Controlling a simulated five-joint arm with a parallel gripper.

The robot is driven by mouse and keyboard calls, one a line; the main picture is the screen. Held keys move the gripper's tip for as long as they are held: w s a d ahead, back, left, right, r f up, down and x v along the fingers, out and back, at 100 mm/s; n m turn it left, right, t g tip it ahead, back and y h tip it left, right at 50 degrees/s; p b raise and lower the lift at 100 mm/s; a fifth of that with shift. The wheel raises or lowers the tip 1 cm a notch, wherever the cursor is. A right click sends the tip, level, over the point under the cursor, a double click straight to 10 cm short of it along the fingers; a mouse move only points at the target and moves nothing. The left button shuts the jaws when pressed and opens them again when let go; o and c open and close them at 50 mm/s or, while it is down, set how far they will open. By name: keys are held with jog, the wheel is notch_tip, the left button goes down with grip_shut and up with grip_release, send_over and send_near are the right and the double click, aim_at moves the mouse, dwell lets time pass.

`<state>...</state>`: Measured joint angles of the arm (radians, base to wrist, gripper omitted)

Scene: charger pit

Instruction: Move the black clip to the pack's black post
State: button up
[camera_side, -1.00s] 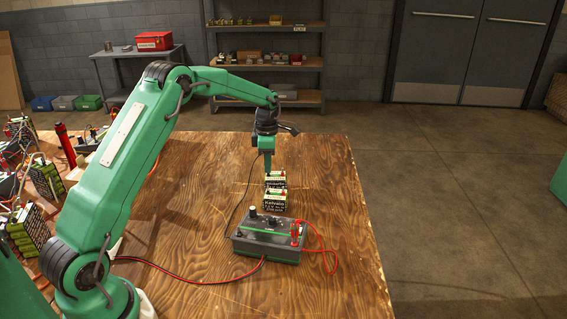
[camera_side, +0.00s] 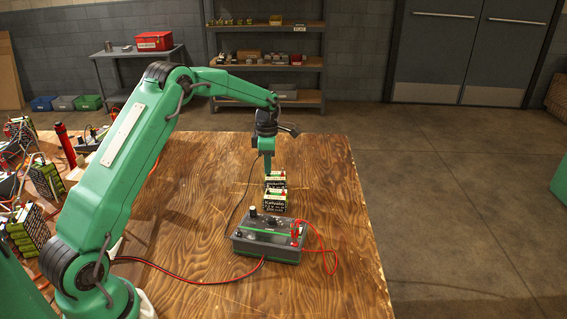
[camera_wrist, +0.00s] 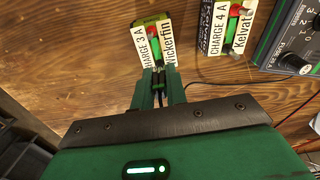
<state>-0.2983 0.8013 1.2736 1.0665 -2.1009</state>
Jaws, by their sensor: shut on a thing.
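My gripper (camera_wrist: 161,82) is shut on a small dark thing, which looks like the black clip (camera_wrist: 161,92), mostly hidden between the fingers. In the side view my gripper (camera_side: 268,173) points down at the farther of two small battery packs. That farther pack (camera_wrist: 143,52) is labelled "CHARGE 3 A Wickerfin" and lies just beyond the fingertips, with red and green marks on top. The nearer pack (camera_side: 275,203), "CHARGE 4 A Kelvato", stands beside it and also shows in the wrist view (camera_wrist: 238,40). I cannot make out a black post or whether the clip touches anything.
A grey charger (camera_side: 268,240) with knobs stands in front of the packs. A red clip (camera_side: 296,234) on a red lead sits at its right end. A thin black lead (camera_side: 232,208) curves across the wooden table (camera_side: 190,220). Clutter fills the table's left side.

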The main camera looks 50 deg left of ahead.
jog(key=o, duration=0.8)
jog(key=shift+o, duration=0.2)
jog(key=shift+o, duration=1.1)
jog(key=shift+r, duration=0.15)
jog(key=shift+r, duration=3.6)
